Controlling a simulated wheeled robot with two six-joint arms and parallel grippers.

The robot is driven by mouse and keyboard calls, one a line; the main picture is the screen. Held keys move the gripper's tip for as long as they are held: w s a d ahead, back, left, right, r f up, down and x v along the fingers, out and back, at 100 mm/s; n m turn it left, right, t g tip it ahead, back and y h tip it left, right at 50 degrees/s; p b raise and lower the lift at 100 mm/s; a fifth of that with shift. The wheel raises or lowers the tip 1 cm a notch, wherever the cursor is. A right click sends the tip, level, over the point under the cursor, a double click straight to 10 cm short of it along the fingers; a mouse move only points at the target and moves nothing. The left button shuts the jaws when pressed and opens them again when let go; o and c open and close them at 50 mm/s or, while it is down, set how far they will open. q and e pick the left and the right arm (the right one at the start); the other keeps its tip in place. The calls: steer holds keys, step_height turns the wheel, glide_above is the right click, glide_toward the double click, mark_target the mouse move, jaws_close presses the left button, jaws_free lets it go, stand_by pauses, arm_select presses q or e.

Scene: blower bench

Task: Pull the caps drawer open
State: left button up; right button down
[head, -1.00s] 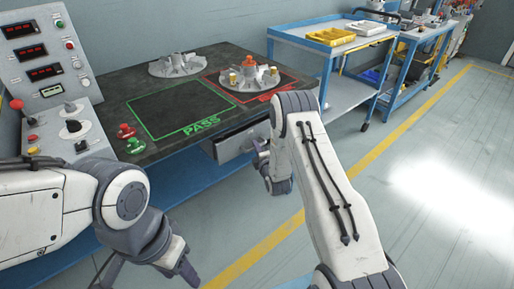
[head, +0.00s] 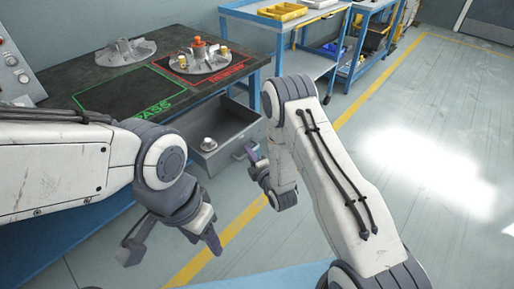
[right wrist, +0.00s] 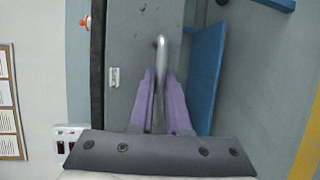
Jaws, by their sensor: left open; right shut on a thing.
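The grey caps drawer (head: 222,156) stands pulled out from under the dark bench top, its inside showing. A round silvery cap (head: 208,144) lies in it near the front; the left part of the drawer is hidden behind my left arm. My right gripper (head: 254,157) is at the drawer front. In the right wrist view its purple fingers (right wrist: 160,78) are shut on the metal bar handle (right wrist: 161,45) of the grey drawer front. My left gripper (head: 172,244) hangs open and empty in front of the bench, pointing down.
The bench top (head: 80,75) carries a green-outlined PASS area and a red-outlined area with a finned blower part (head: 199,59). A second finned part (head: 124,51) stands at the back left. A blue cart (head: 285,22) stands behind. The floor to the right is clear.

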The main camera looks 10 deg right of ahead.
steer(key=shift+s+d, duration=0.1)
steer(key=shift+s, duration=0.1)
steer(key=c, duration=1.2)
jaws_free()
steer(key=shift+o, duration=0.2)
steer(key=shift+s, duration=0.1)
steer(key=v, duration=1)
steer(key=shift+s, duration=0.15)
